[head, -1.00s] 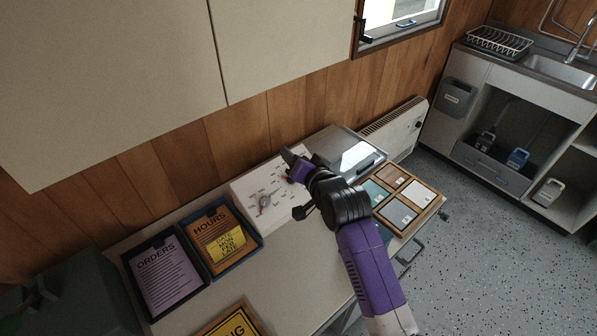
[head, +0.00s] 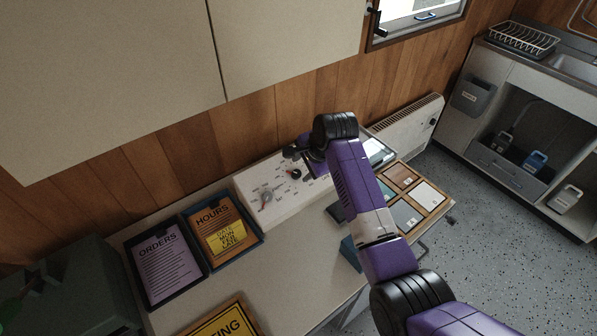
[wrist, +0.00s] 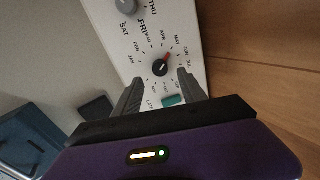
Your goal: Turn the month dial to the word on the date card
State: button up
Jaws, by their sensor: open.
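The white dial panel (head: 258,207) lies on the counter against the wood wall. Its month dial, a black knob with a red pointer (head: 296,174), shows clearly in the wrist view (wrist: 159,69). The pointer there leans up and right, towards about MAY. The yellow date card (head: 226,239) is on the HOURS board and seems to read DATE, MON, FEB, LATE. My gripper (head: 293,154) is over the panel. In the wrist view (wrist: 160,77) its open fingers stand on either side of the month dial, with gaps. Some labels are hidden behind the fingers.
A grey day dial (wrist: 126,6) sits beside the month dial on the panel. A teal patch (wrist: 173,100) shows between my fingers. The ORDERS board (head: 167,263) stands left, and a wooden tray of tiles (head: 434,211) lies right. Cabinets (head: 285,45) hang above.

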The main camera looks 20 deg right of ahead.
aim_at(297, 173)
jog(key=shift+x, duration=2.85)
jog(key=shift+c, duration=0.2)
grip_shut()
